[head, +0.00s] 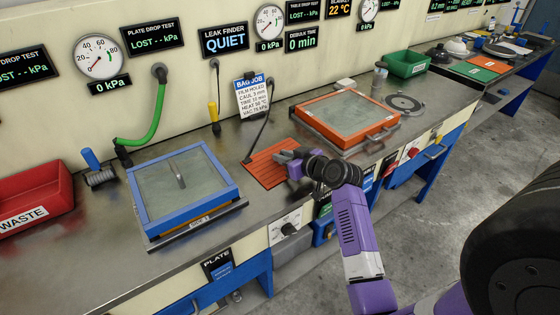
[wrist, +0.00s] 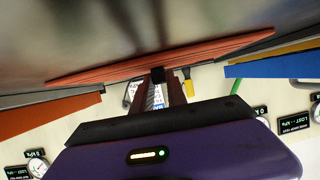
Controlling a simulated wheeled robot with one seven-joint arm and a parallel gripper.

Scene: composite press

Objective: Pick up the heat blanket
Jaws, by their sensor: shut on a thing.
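The heat blanket (head: 270,168) is a flat orange-red ribbed mat at the middle of the steel bench, between the two framed units. My gripper (head: 283,157) is at its right side in the head view, shut on its edge. In the wrist view the heat blanket (wrist: 215,53) spans the picture as a thin band, with my gripper's fingers (wrist: 159,78) meeting its edge. I cannot tell whether it lies on the bench or is slightly raised. A dark cable runs from near the blanket up to the wall.
A blue-framed plate (head: 180,232) stands left and an orange-framed one (head: 392,130) right. A red waste bin (head: 36,196) is at far left, a green tray (head: 406,64) at back right. A green hose (head: 155,125) and yellow-handled tool (head: 213,112) hang at the wall.

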